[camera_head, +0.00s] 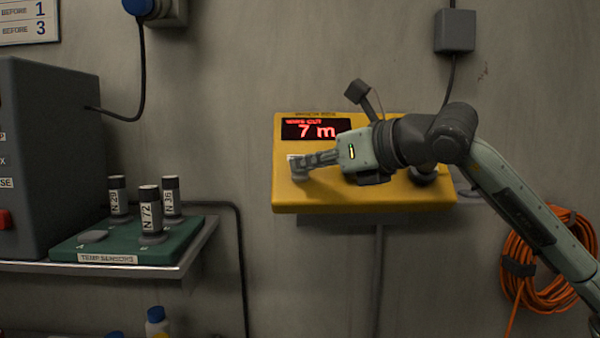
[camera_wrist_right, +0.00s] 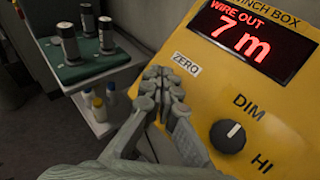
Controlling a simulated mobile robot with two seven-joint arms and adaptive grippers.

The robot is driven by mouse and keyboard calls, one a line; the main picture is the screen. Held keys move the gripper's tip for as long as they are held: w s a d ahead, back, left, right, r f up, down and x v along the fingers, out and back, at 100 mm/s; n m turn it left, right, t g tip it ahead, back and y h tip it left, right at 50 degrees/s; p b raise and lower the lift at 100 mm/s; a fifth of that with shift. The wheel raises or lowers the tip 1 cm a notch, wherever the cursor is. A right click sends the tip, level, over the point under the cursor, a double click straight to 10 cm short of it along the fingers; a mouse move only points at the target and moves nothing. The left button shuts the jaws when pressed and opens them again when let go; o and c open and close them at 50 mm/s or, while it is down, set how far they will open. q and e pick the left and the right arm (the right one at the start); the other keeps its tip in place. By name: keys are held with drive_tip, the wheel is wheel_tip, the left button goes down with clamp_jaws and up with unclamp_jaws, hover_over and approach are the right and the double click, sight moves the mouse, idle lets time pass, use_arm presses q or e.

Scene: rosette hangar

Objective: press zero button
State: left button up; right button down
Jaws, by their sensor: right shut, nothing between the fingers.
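The yellow winch box (camera_head: 350,196) is on the wall in the head view, and its front also fills much of the right wrist view (camera_wrist_right: 275,95). Its red display (camera_wrist_right: 255,35) reads "WIRE OUT 7 m". A white ZERO label (camera_wrist_right: 187,64) is on the box's left part. My right gripper (camera_head: 303,168) is shut and empty over that left part. In the right wrist view its fingertips (camera_wrist_right: 164,82) are just beside the ZERO label. The zero button itself is hidden by the fingers; I cannot tell whether they touch it. My left gripper is not in view.
A dark knob (camera_wrist_right: 228,136) marked DIM and HI is on the box. A green tray of temp sensors (camera_head: 170,246) with several cylinders stands on a metal shelf (camera_head: 205,243) at left. An orange cable coil (camera_head: 548,285) hangs at right.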

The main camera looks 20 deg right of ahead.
drive_tip(key=shift+w+f, duration=0.15)
idle(0.6)
drive_tip(key=shift+s+a+r, duration=0.15)
drive_tip(key=shift+s+r, duration=0.45)
drive_tip(key=s+r+p, duration=0.1)
drive_tip(key=s+a+r, duration=0.1)
drive_tip(key=s+r, duration=0.1)
drive_tip(key=shift+s+r+p, duration=0.15)
drive_tip(key=shift+s+p, duration=0.15)
drive_tip(key=shift+p, duration=0.05)
idle(0.8)
